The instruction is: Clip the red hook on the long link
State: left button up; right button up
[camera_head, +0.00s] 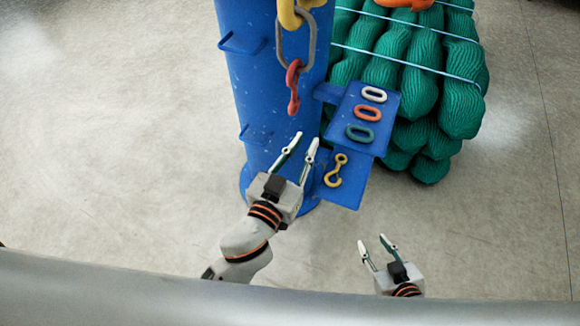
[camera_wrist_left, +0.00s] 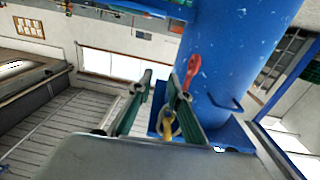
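The red hook (camera_head: 293,88) hangs against the blue column, its upper end overlapping the lower end of the long grey link (camera_head: 309,45). I cannot tell whether it is clipped around the link. The link hangs from a yellow hook (camera_head: 288,14) at the top edge. My left gripper (camera_head: 305,139) is open and empty, below the red hook in the head view and apart from it. In the left wrist view, the red hook (camera_wrist_left: 193,70) is just right of the open fingers, with a yellow piece (camera_wrist_left: 168,122) between them. My right gripper (camera_head: 373,240) is open and empty at lower right.
The blue column (camera_head: 262,85) has side rungs. A blue shelf (camera_head: 349,137) carries white, orange and green links; a small yellow hook (camera_head: 336,171) lies on a lower blue plate. A green net bundle (camera_head: 455,85) is behind. The floor at left is clear.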

pick_arm(q)
jog(key=v, duration=0.9)
jog(key=shift+s+a, duration=0.1)
jog(key=s+a+f+g+y, duration=0.1)
jog(key=s+a+f+g, duration=0.1)
jog(key=a+f, duration=0.6)
jog(key=s+a+f+g+y, duration=0.2)
jog(key=a+f, duration=0.6)
jog(key=f, duration=0.8)
jog(key=shift+s+g+y, duration=0.3)
jog(key=shift+s+g, duration=0.1)
jog(key=shift+g, duration=0.8)
